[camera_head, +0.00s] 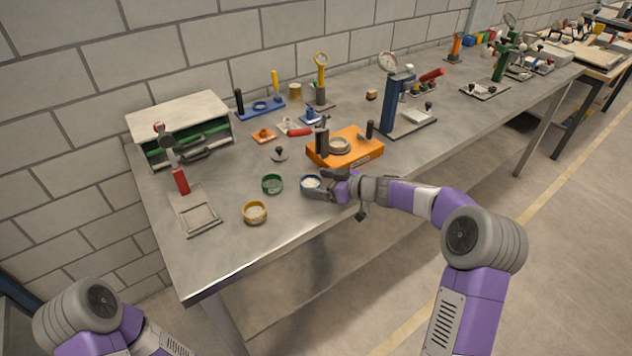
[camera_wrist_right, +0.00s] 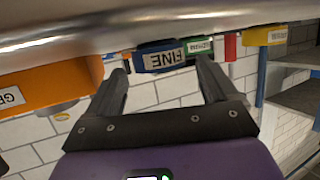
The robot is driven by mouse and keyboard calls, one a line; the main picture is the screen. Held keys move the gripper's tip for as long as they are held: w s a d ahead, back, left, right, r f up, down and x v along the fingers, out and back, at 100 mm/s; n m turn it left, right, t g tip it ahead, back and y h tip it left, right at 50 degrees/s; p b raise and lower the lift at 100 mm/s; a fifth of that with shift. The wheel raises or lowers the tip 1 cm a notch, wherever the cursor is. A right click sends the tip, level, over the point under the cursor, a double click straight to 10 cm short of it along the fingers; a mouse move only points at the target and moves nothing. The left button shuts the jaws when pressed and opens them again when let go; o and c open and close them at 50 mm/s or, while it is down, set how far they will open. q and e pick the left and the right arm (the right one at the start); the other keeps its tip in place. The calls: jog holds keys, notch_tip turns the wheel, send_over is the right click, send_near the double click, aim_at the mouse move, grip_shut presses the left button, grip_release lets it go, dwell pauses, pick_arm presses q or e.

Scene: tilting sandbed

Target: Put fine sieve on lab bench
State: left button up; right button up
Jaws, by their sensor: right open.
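The fine sieve (camera_head: 309,181) is a small blue ring with a pale inside, standing on the lab bench (camera_head: 240,265) near its front edge. In the right wrist view, which is upside down, the fine sieve (camera_wrist_right: 160,57) shows its "FINE" label. My right gripper (camera_head: 315,187) is open at the sieve, low over the bench. In the wrist view its two fingers (camera_wrist_right: 162,75) point at the sieve, one toward each side. I cannot tell whether they touch it. My left gripper is out of the picture; only part of the left arm shows.
A green ring (camera_head: 272,184) and a yellow ring (camera_head: 255,213) stand left of the sieve. An orange block fixture (camera_head: 345,147) with black posts is just behind my right gripper. A red-handled device (camera_head: 180,182) stands at the left. The bench's front left is bare.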

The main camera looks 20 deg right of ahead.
jog(key=p+v, duration=0.2)
jog(key=v, duration=0.8)
jog(key=shift+s+d+r, duration=0.1)
jog(key=shift+s, duration=0.15)
